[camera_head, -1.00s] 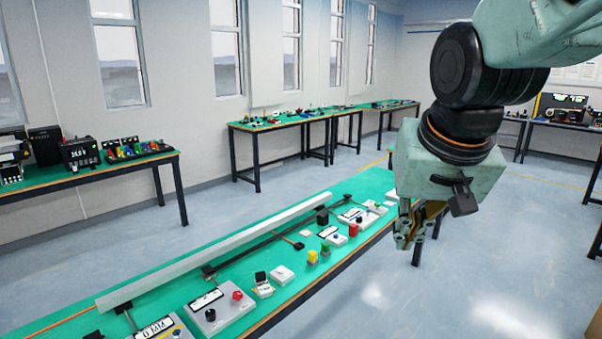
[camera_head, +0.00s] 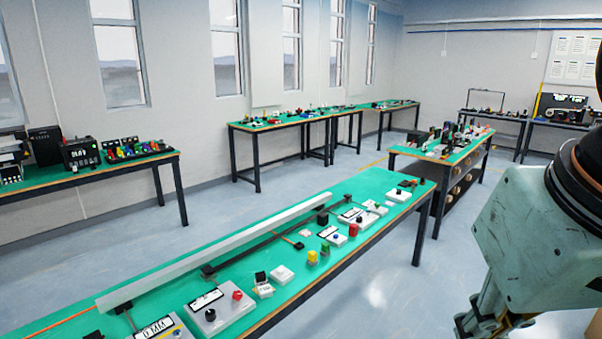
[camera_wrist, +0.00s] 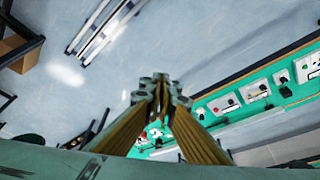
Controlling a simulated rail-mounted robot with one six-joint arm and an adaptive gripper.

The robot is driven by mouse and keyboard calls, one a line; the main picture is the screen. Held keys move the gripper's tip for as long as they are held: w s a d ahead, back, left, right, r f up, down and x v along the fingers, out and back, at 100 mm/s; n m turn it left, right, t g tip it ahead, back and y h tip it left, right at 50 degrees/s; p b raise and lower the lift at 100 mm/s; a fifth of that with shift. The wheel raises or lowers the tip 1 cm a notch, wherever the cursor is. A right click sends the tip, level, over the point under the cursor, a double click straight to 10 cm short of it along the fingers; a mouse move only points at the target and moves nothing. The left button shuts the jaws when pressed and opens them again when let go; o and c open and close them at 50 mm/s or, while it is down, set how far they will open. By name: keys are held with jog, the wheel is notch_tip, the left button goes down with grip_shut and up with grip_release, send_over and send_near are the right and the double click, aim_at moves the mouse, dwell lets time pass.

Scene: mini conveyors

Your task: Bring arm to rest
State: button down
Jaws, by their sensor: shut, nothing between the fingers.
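My gripper (camera_head: 484,326) is at the lower right of the head view, below my pale green wrist, partly cut off by the bottom edge. It is to the right of the long green table and apart from it, over the open floor. In the wrist view my gripper (camera_wrist: 161,80) has its two fingers meeting at the tips, with nothing between them.
The long green table (camera_head: 262,322) carries a white rail (camera_head: 215,250), several small devices, and red, yellow and green blocks. A second green table (camera_head: 440,158) stands behind it. More benches line the walls. The floor (camera_head: 400,290) right of the long table is clear.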

jog(key=s, duration=0.3)
jog(key=shift+s+f, duration=0.2)
jog(key=shift+f, duration=0.1)
